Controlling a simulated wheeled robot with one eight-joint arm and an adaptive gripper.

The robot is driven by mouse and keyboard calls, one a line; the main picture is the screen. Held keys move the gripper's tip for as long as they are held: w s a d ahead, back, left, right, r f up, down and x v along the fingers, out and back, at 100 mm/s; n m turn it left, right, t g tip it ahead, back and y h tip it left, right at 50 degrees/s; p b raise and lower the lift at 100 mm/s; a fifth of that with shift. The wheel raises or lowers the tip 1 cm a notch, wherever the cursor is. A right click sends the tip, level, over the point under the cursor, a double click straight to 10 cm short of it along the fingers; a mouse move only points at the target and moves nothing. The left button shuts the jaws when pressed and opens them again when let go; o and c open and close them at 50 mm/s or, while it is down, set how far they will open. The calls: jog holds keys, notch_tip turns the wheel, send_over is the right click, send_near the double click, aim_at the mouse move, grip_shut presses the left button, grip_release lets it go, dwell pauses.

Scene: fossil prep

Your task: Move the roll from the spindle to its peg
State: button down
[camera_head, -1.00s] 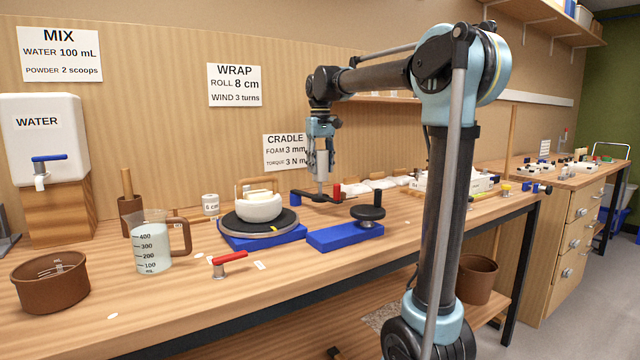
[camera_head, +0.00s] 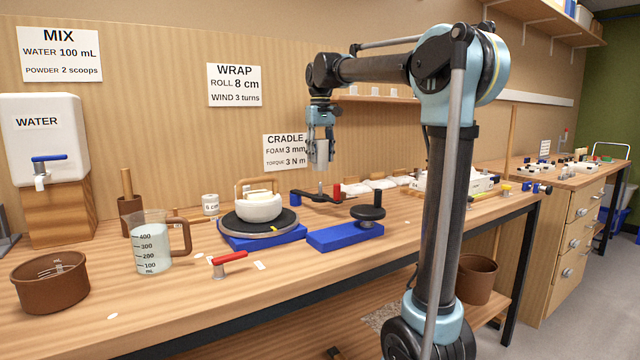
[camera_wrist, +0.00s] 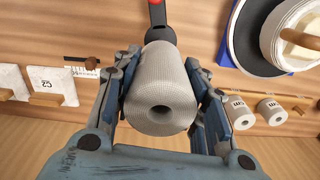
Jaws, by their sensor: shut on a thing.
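My gripper (camera_head: 320,148) is shut on a whitish-grey roll (camera_head: 320,154) and holds it upright in the air. In the wrist view the roll (camera_wrist: 162,90) sits between both fingers, with its round core hole facing the camera. The metal spindle (camera_head: 320,187) stands bare on its dark base just below the roll, with a gap between them. A roll marked 6 cm (camera_head: 210,204) stands at the back left of the bench. In the wrist view two rolls (camera_wrist: 239,113) (camera_wrist: 271,112) stand at the right beside wooden pegs. I cannot tell which peg belongs to the held roll.
White pieces (camera_head: 380,184) lie to the right.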

jog(key=shift+r, duration=0.1)
dwell(0.4)
notch_tip(320, 180, up, 5)
jog(key=shift+f, duration=0.1)
dwell(0.5)
dwell(0.4)
